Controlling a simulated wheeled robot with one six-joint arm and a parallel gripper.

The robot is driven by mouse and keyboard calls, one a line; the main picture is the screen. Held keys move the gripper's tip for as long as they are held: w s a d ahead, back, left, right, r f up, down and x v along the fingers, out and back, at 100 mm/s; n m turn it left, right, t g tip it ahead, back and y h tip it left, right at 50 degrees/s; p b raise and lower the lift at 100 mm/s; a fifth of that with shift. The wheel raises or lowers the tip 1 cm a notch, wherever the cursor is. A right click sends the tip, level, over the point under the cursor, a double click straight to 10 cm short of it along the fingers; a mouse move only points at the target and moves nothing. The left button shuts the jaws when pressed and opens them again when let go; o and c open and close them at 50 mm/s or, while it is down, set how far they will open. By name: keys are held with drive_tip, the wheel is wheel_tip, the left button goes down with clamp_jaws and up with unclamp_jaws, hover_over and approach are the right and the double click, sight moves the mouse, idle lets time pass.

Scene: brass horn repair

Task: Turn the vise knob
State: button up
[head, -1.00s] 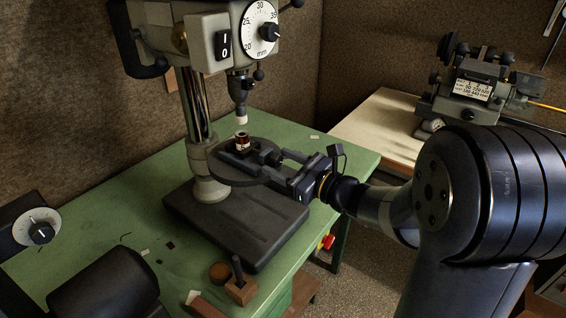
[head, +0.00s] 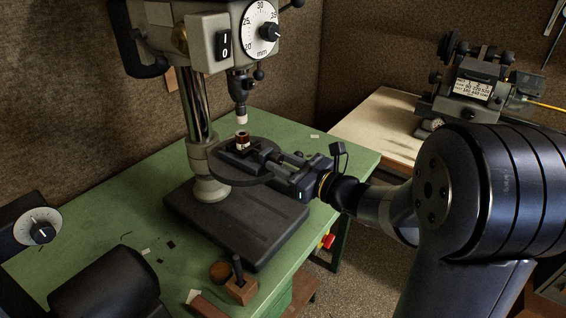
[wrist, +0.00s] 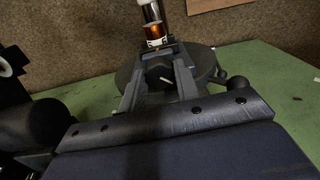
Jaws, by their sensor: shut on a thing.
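A small dark vise (head: 234,159) sits on the round drill press table (head: 228,176) in the head view. It holds an upright amber-brown cylinder with a pale band (head: 242,141); the cylinder also shows in the wrist view (wrist: 154,32). The dark vise knob (wrist: 158,74), with a white line on its face, faces my wrist camera. My gripper (head: 277,160) reaches in from the right, its two fingers on either side of the knob and shut on it. In the head view, the fingers largely hide the knob.
The drill press chuck (head: 240,85) with a pale tip hangs above the cylinder. The green bench (head: 130,215) holds a small wooden block (head: 240,291) at the front. A grey machine (head: 470,90) stands on the pale table behind right. Bench space right of the press is clear.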

drive_tip(key=o, duration=1)
drive_tip(key=shift+c, duration=0.2)
drive_tip(key=b+v, duration=0.2)
drive_tip(key=v, duration=0.9)
drive_tip(key=shift+w+a, duration=0.1)
drive_tip(key=p+x, duration=0.2)
drive_tip(key=x, duration=0.8)
drive_tip(key=shift+w+a, duration=0.15)
drive_tip(key=shift+a, duration=0.15)
drive_tip(key=shift+w+a, duration=0.1)
drive_tip(key=shift+n, duration=0.4)
